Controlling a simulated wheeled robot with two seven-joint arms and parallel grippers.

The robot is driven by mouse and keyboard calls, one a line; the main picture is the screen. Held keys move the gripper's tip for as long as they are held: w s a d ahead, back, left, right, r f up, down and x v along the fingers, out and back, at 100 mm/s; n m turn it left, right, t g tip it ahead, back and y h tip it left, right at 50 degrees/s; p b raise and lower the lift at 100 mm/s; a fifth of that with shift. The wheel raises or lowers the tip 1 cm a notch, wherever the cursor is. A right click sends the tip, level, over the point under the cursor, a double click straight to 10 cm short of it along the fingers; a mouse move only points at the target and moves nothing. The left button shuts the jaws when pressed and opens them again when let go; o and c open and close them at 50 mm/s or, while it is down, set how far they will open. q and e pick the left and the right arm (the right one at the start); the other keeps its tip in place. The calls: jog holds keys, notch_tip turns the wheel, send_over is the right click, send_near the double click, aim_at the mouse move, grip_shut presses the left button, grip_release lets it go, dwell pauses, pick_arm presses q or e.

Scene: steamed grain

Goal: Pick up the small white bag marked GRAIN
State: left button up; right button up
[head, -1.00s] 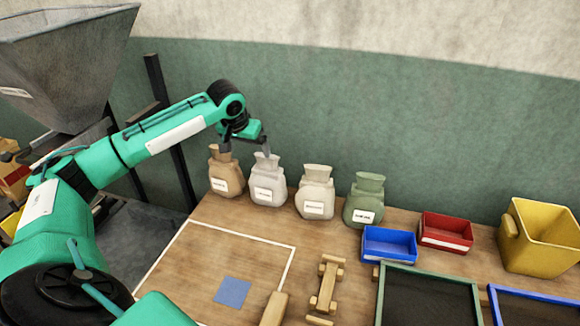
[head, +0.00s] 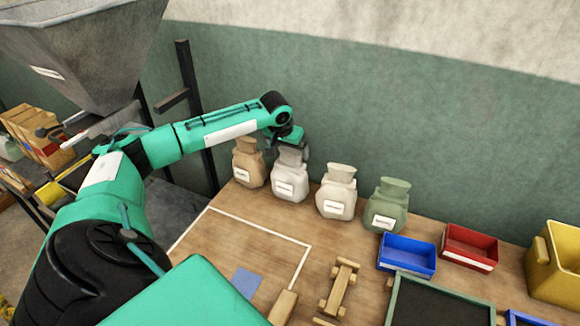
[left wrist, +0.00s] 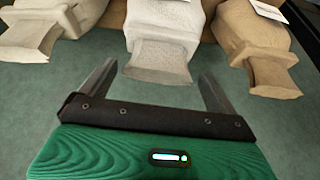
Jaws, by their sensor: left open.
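A row of small tied bags stands at the back of the wooden table. The white bag (head: 289,187) is second from the left, upright, between a tan bag (head: 246,172) and a cream-white bag (head: 336,204). Each has a label too small to read in the head view. My left gripper (head: 290,150) is at the white bag's neck. In the left wrist view my open left gripper (left wrist: 158,72) has one finger on each side of the white bag's flared top (left wrist: 162,60); whether the fingers touch it is unclear. My right gripper is not in view.
A green bag (head: 387,208) stands at the right end of the row. A wooden piece (head: 339,288) lies in front. The white-outlined table area is mostly clear.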

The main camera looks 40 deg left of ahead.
aim_at(290, 150)
pick_arm(q)
jog(key=p+x, duration=0.1)
jog(key=x, duration=0.3)
jog(key=shift+w+f, duration=0.1)
jog(key=shift+f, duration=0.05)
jog(key=c, duration=1.6)
jog(key=shift+c, duration=0.2)
jog(key=shift+r, duration=0.25)
